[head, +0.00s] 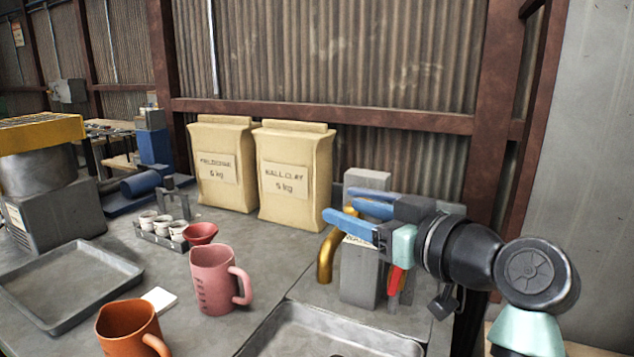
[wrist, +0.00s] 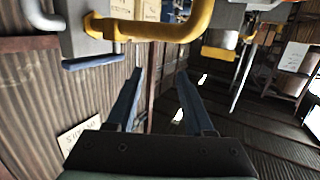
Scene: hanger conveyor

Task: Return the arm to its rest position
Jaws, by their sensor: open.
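My gripper (head: 342,211) is at the right of the head view, raised over the bench's back right part and pointing left. Its two blue fingers are apart with nothing between them. In the wrist view the same gripper (wrist: 159,75) shows both fingers spread and empty, with the corrugated wall and floor beyond. My arm comes in from the lower right. A grey block (head: 361,280) and a brass pipe (head: 326,258) show below and behind the fingers; I cannot tell how far apart they are from the gripper.
Two clay bags (head: 295,178) stand against the wall. A pink jug (head: 213,280), an orange mug (head: 128,327), a red bowl (head: 201,232) and a grey tray (head: 125,270) are on the bench. A sink (head: 275,318) is at the front. A red-handled tool (head: 396,279) hangs near the block.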

